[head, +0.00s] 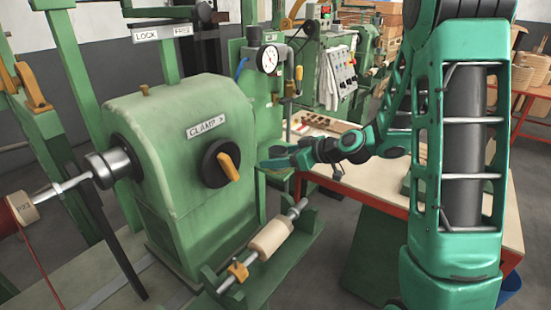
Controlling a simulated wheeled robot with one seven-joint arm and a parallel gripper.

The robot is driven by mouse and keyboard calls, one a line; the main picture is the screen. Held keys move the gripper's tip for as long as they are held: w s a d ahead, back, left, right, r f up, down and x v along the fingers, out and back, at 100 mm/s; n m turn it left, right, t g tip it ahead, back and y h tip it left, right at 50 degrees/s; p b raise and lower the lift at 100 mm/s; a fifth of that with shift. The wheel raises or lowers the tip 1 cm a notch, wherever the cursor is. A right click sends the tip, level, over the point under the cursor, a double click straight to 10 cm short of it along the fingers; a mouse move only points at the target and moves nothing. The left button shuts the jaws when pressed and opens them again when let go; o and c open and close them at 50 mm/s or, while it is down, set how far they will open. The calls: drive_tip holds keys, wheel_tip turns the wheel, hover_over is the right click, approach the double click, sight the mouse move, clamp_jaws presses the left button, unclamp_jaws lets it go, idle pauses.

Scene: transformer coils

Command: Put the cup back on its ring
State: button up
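I cannot make out a cup or its ring in the head view; my arm hides part of the worktable on the right. My gripper (272,159) is in front of the green machine's right side, just right of the black knob with an orange handle (228,168). It points left and is seen from the side at small size, so whether its fingers are apart is unclear. I see nothing held in it.
The green machine (170,210) labelled CLAMP fills the left middle. A wooden roller (271,239) lies on a rod in a green cradle below my gripper. A pale worktable (375,185) with a red edge stands right. A blue container (511,287) is partly hidden, low right.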

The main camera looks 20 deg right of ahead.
drive_tip(key=shift+s+r, duration=0.1)
drive_tip(key=shift+r, duration=0.05)
drive_tip(key=v, duration=1.2)
drive_tip(key=s+d+f+m+g+h, duration=0.1)
drive_tip(key=s+d+m+g+h, duration=0.1)
drive_tip(key=s, duration=0.8)
drive_tip(key=s+d+f+m+g+h, duration=0.1)
drive_tip(key=s+d+m+g+h, duration=0.2)
drive_tip(key=s+m, duration=0.4)
drive_tip(key=s+d+f+m+g+h, duration=0.2)
drive_tip(key=s+d+m+g, duration=0.3)
drive_tip(key=s, duration=0.9)
drive_tip(key=shift+d+h, duration=0.2)
drive_tip(key=shift+h, duration=0.1)
drive_tip(key=shift+w, duration=0.1)
